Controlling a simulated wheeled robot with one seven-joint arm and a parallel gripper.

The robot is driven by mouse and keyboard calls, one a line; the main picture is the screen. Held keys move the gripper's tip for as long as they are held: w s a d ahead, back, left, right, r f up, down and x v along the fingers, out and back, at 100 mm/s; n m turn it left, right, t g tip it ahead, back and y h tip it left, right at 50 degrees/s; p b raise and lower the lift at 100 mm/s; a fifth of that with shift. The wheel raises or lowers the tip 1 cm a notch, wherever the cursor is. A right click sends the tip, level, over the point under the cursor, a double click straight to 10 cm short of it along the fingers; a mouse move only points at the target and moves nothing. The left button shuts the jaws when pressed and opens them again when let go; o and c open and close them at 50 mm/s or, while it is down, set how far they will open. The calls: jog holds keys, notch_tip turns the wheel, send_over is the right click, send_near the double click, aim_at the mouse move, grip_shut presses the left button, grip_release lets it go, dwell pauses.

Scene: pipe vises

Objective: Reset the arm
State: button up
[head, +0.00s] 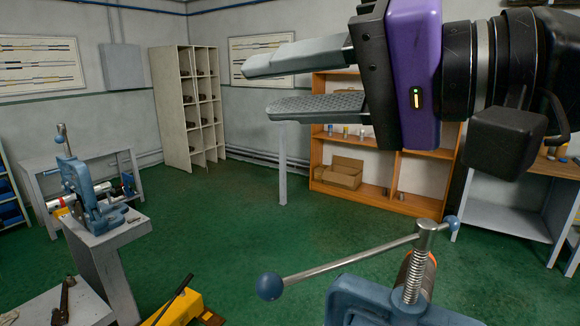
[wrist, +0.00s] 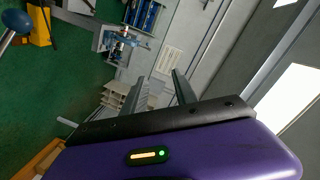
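My gripper (head: 268,85) is raised at the upper right of the head view, with its grey fingers pointing left. The fingers are apart with nothing between them. In the wrist view my gripper (wrist: 154,82) also shows its two fingers apart and empty, with the room tilted behind them. A blue pipe vise (head: 385,300) stands at the bottom right of the head view, below my gripper and apart from it. Its handle bar ends in a blue ball (head: 270,287), and an orange-rimmed pipe end shows behind its screw.
A second blue vise (head: 80,190) stands on a grey pedestal (head: 105,240) at the left. A yellow tool (head: 175,302) is at the bottom. A wooden shelf (head: 400,200) holds a cardboard box (head: 340,173). A pale cubby rack (head: 188,105) stands behind. Green floor between is clear.

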jog(key=w+d+m+t, duration=0.2)
jog(key=w+d+t, duration=0.2)
jog(key=d+t, duration=0.85)
jog(key=s+d+f+m+t+h+b, duration=0.1)
jog(key=d+f+m+t+h, duration=0.15)
jog(key=d+f+h, duration=0.4)
jog(key=s+d+f+m+t+h, duration=0.1)
jog(key=d+f+m+t+h, duration=0.2)
jog(key=f+h, duration=0.6)
jog(key=s+f+n+g+h, duration=0.1)
jog(key=s+f+g, duration=0.1)
jog(key=s+f, duration=0.55)
jog(key=s+f+n+g+h, duration=0.1)
jog(key=s+f+g, duration=0.25)
jog(key=f, duration=0.75)
jog(key=s+f+n+g+y, duration=0.1)
jog(key=s+f+n+g, duration=0.1)
jog(key=s+f, duration=0.6)
jog(key=s+a+f+n+g+y+b, duration=0.1)
jog(key=s+f+g, duration=0.3)
jog(key=s+f, duration=0.4)
jog(key=s+n+y, duration=0.1)
jog(key=s, duration=0.3)
jog(key=shift+s+a+f+n, duration=0.25)
jog(key=shift+s+f+n, duration=0.1)
jog(key=shift+s, duration=0.05)
